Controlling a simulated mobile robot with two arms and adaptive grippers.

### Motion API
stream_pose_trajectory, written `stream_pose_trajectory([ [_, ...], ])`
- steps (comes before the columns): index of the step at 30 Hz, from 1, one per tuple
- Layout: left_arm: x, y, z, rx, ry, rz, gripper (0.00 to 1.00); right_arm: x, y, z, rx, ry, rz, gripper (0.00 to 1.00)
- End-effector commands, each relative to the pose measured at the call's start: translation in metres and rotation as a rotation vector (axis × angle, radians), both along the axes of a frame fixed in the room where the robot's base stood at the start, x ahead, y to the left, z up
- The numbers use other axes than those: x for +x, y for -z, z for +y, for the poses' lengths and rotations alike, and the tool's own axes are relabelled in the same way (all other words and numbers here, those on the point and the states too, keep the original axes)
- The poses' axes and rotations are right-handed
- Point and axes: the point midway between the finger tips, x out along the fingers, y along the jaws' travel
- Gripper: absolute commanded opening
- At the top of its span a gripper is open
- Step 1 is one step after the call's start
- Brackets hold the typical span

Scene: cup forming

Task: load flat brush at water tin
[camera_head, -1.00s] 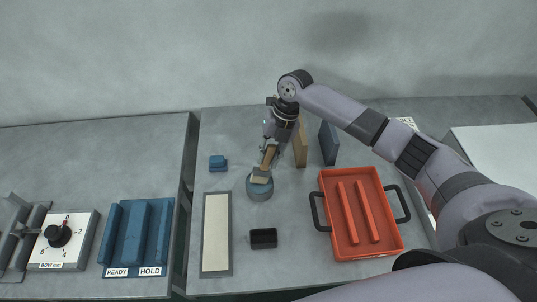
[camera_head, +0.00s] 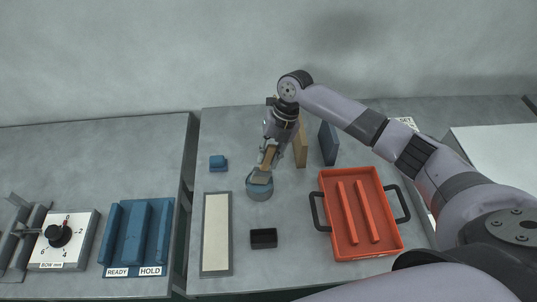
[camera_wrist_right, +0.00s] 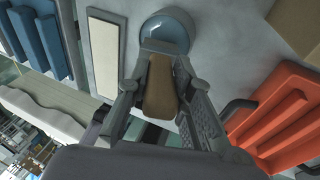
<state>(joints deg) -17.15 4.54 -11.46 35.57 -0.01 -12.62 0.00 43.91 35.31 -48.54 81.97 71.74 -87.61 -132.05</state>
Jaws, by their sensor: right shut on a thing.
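The water tin (camera_head: 259,192) is a round grey-blue tin on the middle worktable. Its bluish inside shows in the right wrist view (camera_wrist_right: 168,33). My right gripper (camera_head: 268,156) is above the tin, shut on the wooden handle of the flat brush (camera_head: 261,178). The brush points down at the tin, and its head is at the tin's mouth. Whether the bristles touch the water I cannot tell. In the right wrist view the brown brush handle (camera_wrist_right: 160,88) lies between the fingers. My left gripper is not in view.
A pale strip in a grey frame (camera_head: 216,235) lies left of the tin, and a small black box (camera_head: 263,239) in front. An orange tray (camera_head: 344,247) is at right. A blue block (camera_head: 218,163) and upright boards (camera_head: 328,143) stand behind.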

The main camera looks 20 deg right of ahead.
Motion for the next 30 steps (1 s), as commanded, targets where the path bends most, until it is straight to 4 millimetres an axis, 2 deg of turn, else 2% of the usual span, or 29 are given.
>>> stream_pose_trajectory([
  [24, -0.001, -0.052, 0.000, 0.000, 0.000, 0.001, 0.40, 0.001, -0.068, 0.000, 0.001, 0.001, -0.002, 0.00],
  [30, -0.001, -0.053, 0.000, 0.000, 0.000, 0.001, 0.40, 0.001, -0.069, 0.000, 0.001, 0.001, -0.002, 0.00],
])
